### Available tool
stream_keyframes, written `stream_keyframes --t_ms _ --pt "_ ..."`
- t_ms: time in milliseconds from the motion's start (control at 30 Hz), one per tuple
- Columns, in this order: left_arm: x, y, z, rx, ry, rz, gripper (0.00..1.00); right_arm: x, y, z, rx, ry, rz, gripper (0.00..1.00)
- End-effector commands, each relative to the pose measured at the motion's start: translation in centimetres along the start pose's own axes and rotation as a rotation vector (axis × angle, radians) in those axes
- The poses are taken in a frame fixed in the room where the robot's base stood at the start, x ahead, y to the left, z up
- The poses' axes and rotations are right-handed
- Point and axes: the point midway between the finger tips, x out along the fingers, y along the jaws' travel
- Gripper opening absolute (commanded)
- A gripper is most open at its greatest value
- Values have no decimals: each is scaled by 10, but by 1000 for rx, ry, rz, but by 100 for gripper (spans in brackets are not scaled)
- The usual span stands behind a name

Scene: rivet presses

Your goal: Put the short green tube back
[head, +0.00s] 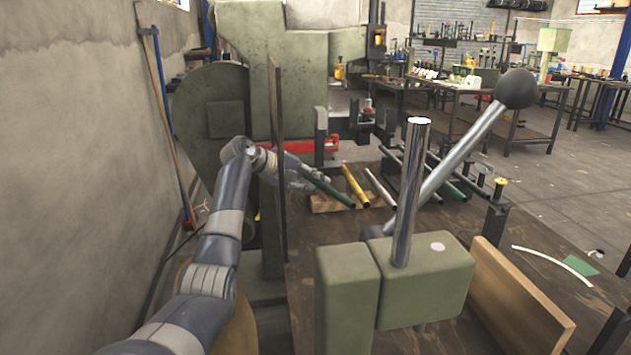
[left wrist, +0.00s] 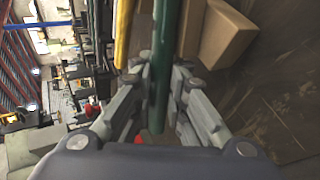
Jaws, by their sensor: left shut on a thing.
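The short green tube (head: 328,188) is held in my left gripper (head: 303,180), next to a yellow tube (head: 355,186) and a silver tube (head: 380,187). In the left wrist view the green tube (left wrist: 163,55) runs between the two fingers of my left gripper (left wrist: 160,95), which are shut on it. A wooden block (head: 325,204) lies below the held tube in the head view; in the wrist view the block (left wrist: 228,38) is just right of the tube. I cannot tell whether tube and block touch. My right gripper is not in view.
The green press (head: 260,90) stands behind my left arm. Dark rods (head: 450,180) lie farther right on the brown workbench (head: 400,222). In front stand a green block (head: 425,285) with a chrome post, a ball-ended lever (head: 470,145) and a wooden board (head: 515,300).

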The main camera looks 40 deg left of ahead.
Motion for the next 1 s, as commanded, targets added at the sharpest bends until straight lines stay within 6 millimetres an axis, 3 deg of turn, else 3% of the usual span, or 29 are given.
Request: stream_keyframes --t_ms 33,100,500,667,1000 --pt "0 0 0 0 -1 0 20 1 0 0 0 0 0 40" --pt "0 0 0 0 -1 0 34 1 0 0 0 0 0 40" --pt "-2 3 0 1 0 1 34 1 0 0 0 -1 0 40" --pt "-26 3 -1 2 3 0 34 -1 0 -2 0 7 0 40" --pt "-97 2 -1 1 3 -1 34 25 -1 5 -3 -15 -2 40"
